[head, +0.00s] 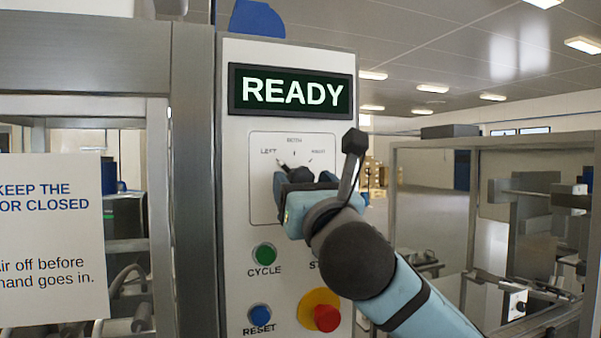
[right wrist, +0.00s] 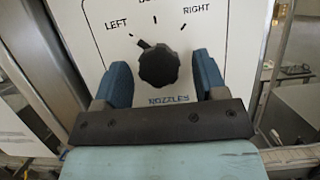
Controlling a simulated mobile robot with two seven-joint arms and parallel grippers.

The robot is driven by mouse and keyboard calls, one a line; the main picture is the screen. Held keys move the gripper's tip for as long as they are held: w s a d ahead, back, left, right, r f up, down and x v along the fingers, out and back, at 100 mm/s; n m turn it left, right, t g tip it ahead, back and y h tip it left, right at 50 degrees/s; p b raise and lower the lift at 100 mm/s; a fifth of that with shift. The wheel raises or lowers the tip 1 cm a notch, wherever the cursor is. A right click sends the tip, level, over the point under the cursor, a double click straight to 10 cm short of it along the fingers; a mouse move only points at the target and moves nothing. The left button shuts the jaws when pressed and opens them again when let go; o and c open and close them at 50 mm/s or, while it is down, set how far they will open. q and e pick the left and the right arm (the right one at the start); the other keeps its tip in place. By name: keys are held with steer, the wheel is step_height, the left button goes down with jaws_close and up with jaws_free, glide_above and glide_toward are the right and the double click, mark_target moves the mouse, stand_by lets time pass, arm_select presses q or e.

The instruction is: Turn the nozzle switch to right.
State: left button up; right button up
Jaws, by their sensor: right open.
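The nozzle switch (right wrist: 158,66) is a black rotary knob on a white panel, marked LEFT, RIGHT and a partly cut-off middle label in the right wrist view. Its pointer is turned toward the LEFT mark. In the head view the knob's pointer tip (head: 283,165) shows above my right gripper, which hides most of the knob. My right gripper (head: 290,178) is in front of the panel at the switch. In the right wrist view the right gripper (right wrist: 165,80) is open, with one blue finger on each side of the knob and visible gaps to it. My left gripper is not seen.
A READY display (head: 292,92) is above the switch. Below are a green CYCLE button (head: 264,254), a blue RESET button (head: 260,317) and a red button (head: 327,318) on a yellow base. My right arm hides part of the panel. A metal post (head: 194,180) stands left.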

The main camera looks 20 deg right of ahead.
steer(key=shift+x, duration=0.85)
steer(key=shift+c, duration=0.4)
steer(key=c, duration=0.8)
steer(key=shift+c, duration=0.2)
